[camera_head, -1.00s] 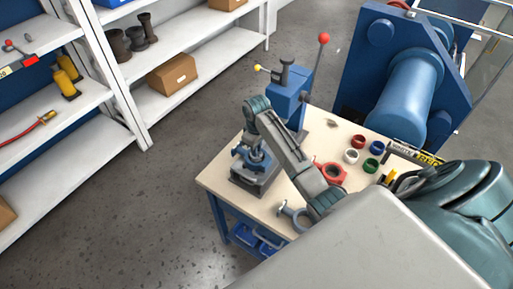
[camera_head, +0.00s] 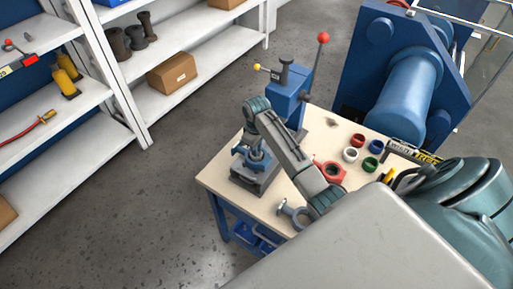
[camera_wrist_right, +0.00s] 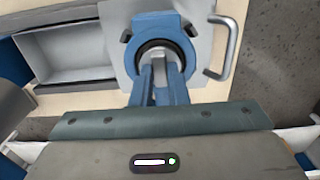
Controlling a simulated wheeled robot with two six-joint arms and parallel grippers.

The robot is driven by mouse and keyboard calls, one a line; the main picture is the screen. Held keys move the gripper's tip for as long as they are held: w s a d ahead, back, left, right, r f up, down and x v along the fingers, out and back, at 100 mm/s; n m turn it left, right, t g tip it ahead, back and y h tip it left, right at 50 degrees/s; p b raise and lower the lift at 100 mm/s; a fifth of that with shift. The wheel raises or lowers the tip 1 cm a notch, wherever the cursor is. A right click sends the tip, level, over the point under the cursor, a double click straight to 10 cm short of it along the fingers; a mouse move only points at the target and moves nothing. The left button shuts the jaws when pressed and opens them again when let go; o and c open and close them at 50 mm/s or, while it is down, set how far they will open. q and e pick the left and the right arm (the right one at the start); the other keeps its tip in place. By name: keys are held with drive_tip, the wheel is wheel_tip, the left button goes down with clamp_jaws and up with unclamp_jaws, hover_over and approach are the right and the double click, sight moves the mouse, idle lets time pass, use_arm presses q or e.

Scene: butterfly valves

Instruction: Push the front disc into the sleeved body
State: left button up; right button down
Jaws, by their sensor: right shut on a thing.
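The blue valve body (camera_wrist_right: 176,27) lies in the grey fixture (camera_head: 256,184) at the table's left end. A black sleeve ring (camera_wrist_right: 160,55) lines its bore in the right wrist view. My right gripper (camera_wrist_right: 158,72) points down at the bore, its fingertips at or inside the ring. It is shut on what appears to be the front disc, which is mostly hidden between the fingers and inside the bore. I cannot tell how deep the disc sits. In the head view the right gripper (camera_head: 254,148) is directly above the body. My left gripper is out of view.
A grey fixture handle (camera_wrist_right: 228,45) stands right of the body. Behind is a blue press (camera_head: 287,100) with a red-knobbed lever.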

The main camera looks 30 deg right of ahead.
drive_tip(key=shift+f, duration=1)
idle(1.2)
drive_tip(key=shift+r, duration=0.2)
idle(0.8)
drive_tip(key=c, duration=1.3)
unclamp_jaws()
drive_tip(key=shift+c, duration=0.2)
drive_tip(key=shift+r, duration=3.55)
